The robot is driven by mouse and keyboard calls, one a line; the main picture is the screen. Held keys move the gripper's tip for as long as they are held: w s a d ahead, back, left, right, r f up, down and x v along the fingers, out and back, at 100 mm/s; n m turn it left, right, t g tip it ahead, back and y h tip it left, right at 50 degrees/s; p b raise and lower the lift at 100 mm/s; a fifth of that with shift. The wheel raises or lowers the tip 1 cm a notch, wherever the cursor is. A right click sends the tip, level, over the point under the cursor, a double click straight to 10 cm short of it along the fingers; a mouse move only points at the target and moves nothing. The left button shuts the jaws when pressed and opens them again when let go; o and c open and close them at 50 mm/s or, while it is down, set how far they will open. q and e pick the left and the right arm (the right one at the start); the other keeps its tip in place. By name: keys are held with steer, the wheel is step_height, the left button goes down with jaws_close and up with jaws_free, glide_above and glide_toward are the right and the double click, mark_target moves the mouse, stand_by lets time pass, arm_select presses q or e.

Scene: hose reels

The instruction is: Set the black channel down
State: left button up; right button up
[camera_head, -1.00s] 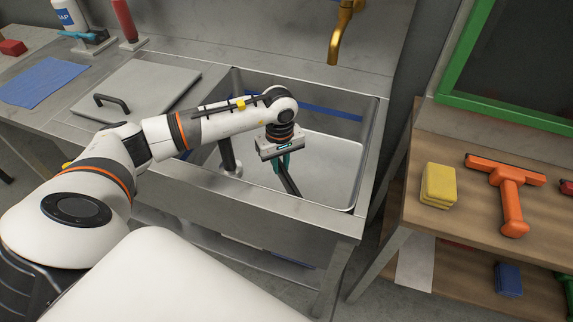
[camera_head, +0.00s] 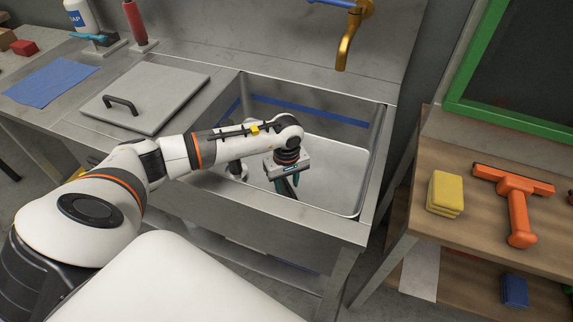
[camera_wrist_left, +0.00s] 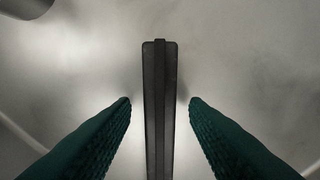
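The black channel (camera_wrist_left: 160,110) is a long, narrow dark bar with a raised ridge along its middle. In the left wrist view it lies between my left gripper's green fingers (camera_wrist_left: 160,102), with a gap on each side, so the gripper is open around it and apart from it. Bare sink metal shows around the channel. In the head view my left gripper (camera_head: 287,188) is low inside the sink basin (camera_head: 335,180), fingers pointing down; the channel is mostly hidden there by the gripper and the sink's front edge. My right gripper is not in view.
A gold faucet (camera_head: 346,45) hangs over the back. A grey lid (camera_head: 150,97) with a black handle covers the left counter. A wooden shelf with a yellow sponge (camera_head: 445,192) and orange squeegee (camera_head: 517,205) stands right.

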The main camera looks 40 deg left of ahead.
arm_select(q)
step_height(320, 180, up, 12)
steer(key=shift+r, duration=0.2)
stand_by(0.5)
